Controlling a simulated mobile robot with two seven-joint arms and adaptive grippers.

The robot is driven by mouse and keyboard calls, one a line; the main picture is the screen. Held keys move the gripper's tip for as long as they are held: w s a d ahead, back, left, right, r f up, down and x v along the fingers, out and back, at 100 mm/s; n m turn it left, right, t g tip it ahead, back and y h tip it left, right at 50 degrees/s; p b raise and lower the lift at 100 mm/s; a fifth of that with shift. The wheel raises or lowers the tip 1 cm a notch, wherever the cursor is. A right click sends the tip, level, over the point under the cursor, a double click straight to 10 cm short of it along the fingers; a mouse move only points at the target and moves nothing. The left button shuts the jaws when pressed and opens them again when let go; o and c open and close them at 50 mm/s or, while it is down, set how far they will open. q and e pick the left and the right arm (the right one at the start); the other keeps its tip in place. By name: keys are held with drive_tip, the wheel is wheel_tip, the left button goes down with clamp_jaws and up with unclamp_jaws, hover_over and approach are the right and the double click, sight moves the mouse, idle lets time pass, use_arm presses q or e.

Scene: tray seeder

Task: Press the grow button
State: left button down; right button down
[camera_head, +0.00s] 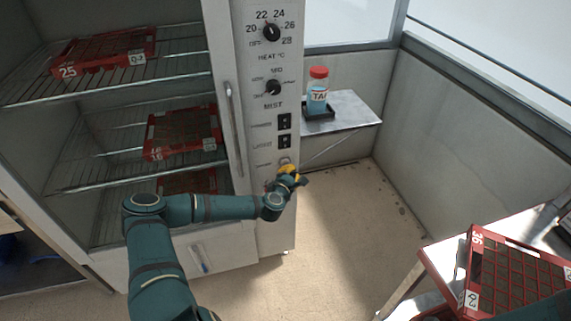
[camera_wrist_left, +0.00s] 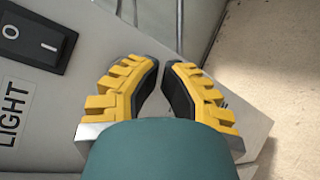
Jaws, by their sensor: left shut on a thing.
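The control panel (camera_head: 262,90) is the tall light strip on the right of the open cabinet. My left gripper (camera_head: 287,171) is at its lower part, below the two black rocker switches. A round grey button-like part (camera_head: 285,160) shows just above the yellow fingers; its label is too small to read. In the left wrist view my fingers (camera_wrist_left: 162,68) are close together at the tips, against or just in front of the panel. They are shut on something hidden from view. My right gripper is not in view.
A rocker switch (camera_wrist_left: 36,38) labelled LIGHT is beside my fingers. Red trays (camera_head: 183,134) sit on the cabinet's wire racks. A bottle with a red cap (camera_head: 317,91) stands on a metal shelf (camera_head: 350,112). Another red tray (camera_head: 473,270) is at lower right. The floor between is clear.

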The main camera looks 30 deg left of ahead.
use_arm(q)
drive_tip(key=shift+w+a, duration=0.15)
drive_tip(key=shift+w+a, duration=0.15)
drive_tip(key=shift+a, duration=0.05)
idle(0.3)
drive_tip(key=shift+w+a+b, duration=0.35)
drive_tip(key=shift+a+b, duration=0.05)
drive_tip(key=shift+b, duration=0.15)
idle(0.7)
drive_tip(key=shift+s+d, duration=0.65)
drive_tip(key=shift+d, duration=0.05)
drive_tip(key=shift+d+p, duration=0.1)
drive_tip(key=shift+p, duration=0.2)
drive_tip(key=s+d+p, duration=0.1)
drive_tip(key=s+d, duration=0.2)
drive_tip(key=shift+s+d, duration=0.1)
drive_tip(key=shift+d, duration=0.25)
idle(0.6)
